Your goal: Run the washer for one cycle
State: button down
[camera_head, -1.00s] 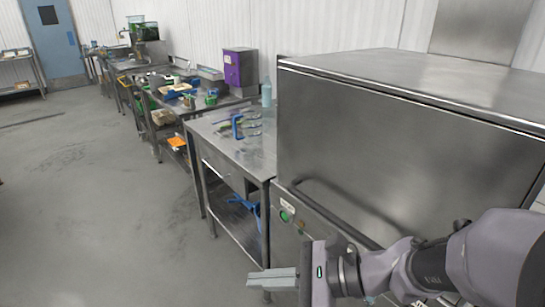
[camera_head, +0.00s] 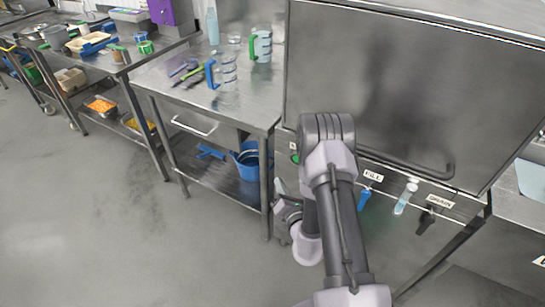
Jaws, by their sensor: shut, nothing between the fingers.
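The washer is a stainless steel machine with a large hood (camera_head: 400,85), which looks closed, and a bar handle (camera_head: 432,171) along its lower edge. A green button (camera_head: 294,158) shows on its front panel at the left, just beside my arm's elbow. Labels for fill (camera_head: 372,176) and drain (camera_head: 440,201) are farther right on the panel. My gripper (camera_head: 281,186) is partly hidden behind my arm, low in front of the panel's left end and below the green button. It is shut and empty; whether it touches the panel cannot be told.
A blue valve handle (camera_head: 364,198), a clear tube with blue liquid (camera_head: 402,202) and a black handle (camera_head: 427,221) stick out of the panel. The steel table (camera_head: 160,75) at left holds jugs and utensils. A blue bucket (camera_head: 247,162) sits on its lower shelf. Floor at left is clear.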

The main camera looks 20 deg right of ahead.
aim_at(293, 158)
jog(key=shift+s+d+f, duration=0.2)
jog(key=shift+d, duration=0.1)
jog(key=w+d, duration=0.5)
jog(key=d, duration=0.1)
jog(key=shift+w+d+p, duration=0.25)
jog(key=shift+d+p, duration=0.1)
jog(key=shift+d, duration=0.05)
dwell(1.9)
jog(key=shift+w+d, duration=0.25)
jog(key=shift+d, duration=0.1)
jog(key=shift+w+d, duration=0.3)
jog(key=shift+d, duration=0.1)
dwell(0.6)
dwell(0.4)
jog(key=shift+s+a, duration=0.55)
jog(key=shift+a, duration=0.15)
